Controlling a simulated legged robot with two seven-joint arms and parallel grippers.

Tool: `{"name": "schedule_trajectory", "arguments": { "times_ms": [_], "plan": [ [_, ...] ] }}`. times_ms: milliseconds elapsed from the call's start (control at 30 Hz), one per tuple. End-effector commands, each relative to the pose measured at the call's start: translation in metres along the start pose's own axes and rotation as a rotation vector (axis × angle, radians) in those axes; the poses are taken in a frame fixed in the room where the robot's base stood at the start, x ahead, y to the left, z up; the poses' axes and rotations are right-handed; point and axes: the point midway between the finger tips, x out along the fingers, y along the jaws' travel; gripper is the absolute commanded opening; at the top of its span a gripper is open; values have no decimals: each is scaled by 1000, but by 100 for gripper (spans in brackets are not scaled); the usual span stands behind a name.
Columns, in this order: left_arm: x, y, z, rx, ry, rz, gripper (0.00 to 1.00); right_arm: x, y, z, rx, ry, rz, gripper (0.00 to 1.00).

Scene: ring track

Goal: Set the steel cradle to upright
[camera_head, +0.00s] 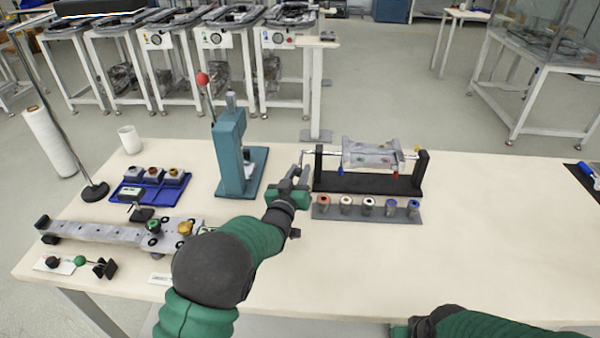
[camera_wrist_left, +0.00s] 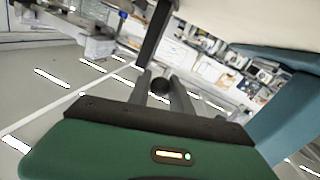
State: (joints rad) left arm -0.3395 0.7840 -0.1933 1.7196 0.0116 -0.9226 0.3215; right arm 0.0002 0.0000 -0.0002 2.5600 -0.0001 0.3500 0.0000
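The steel cradle (camera_head: 371,155) is a grey block on a shaft between two black posts of a black stand (camera_head: 368,182). Its broad face with small coloured spots is turned toward me; its exact tilt is hard to tell. A thin metal crank (camera_head: 309,152) sticks out left of the left post. My left gripper (camera_head: 301,167) is at this crank. In the left wrist view its fingers (camera_wrist_left: 161,88) stand apart with a dark round end between them; firm contact is unclear. My right arm shows at the bottom edge, fingertips out of view.
A rack of several coloured-top cylinders (camera_head: 368,213) lies in front of the stand. A teal press (camera_head: 231,150) stands close to the left of my gripper. A blue tray (camera_head: 150,186) and a long metal track (camera_head: 95,232) lie further left. The table's right side is mostly clear.

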Motion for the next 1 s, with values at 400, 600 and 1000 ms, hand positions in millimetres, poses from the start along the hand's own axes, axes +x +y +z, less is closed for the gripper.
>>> {"name": "schedule_trajectory", "arguments": {
  "times_ms": [400, 600, 1000],
  "plan": [
    [0, 2, 0, 0, 0, 3, 0, 0, 0, 0, 0, 0, 0, 44],
    [0, 2, 0, 0, 0, 4, 0, 0, 0, 0, 0, 0, 0, 44],
    [0, 2, 0, 0, -1, 4, 0, 0, 0, 0, 0, 0, 0, 44]
  ]
}}
